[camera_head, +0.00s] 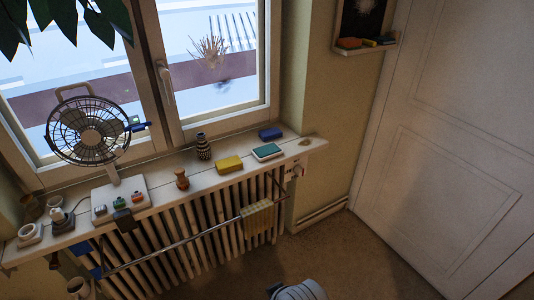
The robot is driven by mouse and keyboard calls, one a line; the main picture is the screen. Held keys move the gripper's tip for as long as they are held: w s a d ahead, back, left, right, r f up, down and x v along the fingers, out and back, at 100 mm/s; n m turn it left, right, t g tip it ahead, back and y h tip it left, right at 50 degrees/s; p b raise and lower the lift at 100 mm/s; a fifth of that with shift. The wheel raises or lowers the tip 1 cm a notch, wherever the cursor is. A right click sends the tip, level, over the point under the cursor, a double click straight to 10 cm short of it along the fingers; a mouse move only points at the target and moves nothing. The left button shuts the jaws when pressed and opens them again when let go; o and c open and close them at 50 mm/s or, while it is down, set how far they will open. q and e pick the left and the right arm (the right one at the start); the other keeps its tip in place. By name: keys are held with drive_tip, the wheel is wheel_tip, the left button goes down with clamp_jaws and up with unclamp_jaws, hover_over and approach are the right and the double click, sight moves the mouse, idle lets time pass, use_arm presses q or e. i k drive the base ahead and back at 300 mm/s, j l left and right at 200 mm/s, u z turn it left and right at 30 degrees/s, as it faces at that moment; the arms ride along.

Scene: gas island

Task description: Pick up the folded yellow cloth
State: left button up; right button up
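A yellow block-like folded thing (229,164) lies on the windowsill, right of the middle; I cannot tell whether it is cloth or sponge. A yellowish checked cloth (257,217) hangs folded over the metal rail in front of the radiator. Neither has a gripper near it. No gripper fingers of mine show in this view.
The windowsill (318,144) also holds a fan (90,135), a striped vase (203,147), a small brown vase (182,179), a teal-topped block (267,152) and a blue block (270,133). The rail (190,239) crosses the radiator (205,215). Floor (340,262) is clear by the door (450,150).

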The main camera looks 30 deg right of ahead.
sight(233, 164)
drive_tip(key=i+l+u, duration=0.1)
drive_tip(key=l, duration=0.25)
drive_tip(key=i+l, duration=0.3)
drive_tip(key=i+l+u, duration=0.15)
drive_tip(key=l, duration=0.25)
drive_tip(key=i+l+u, duration=0.1)
drive_tip(key=i+l, duration=0.15)
drive_tip(key=i+l+u, duration=0.1)
drive_tip(key=l, duration=0.4)
drive_tip(key=i+l, duration=0.2)
drive_tip(key=l, duration=0.2)
drive_tip(key=i+l+u, duration=0.15)
drive_tip(key=l, duration=0.25)
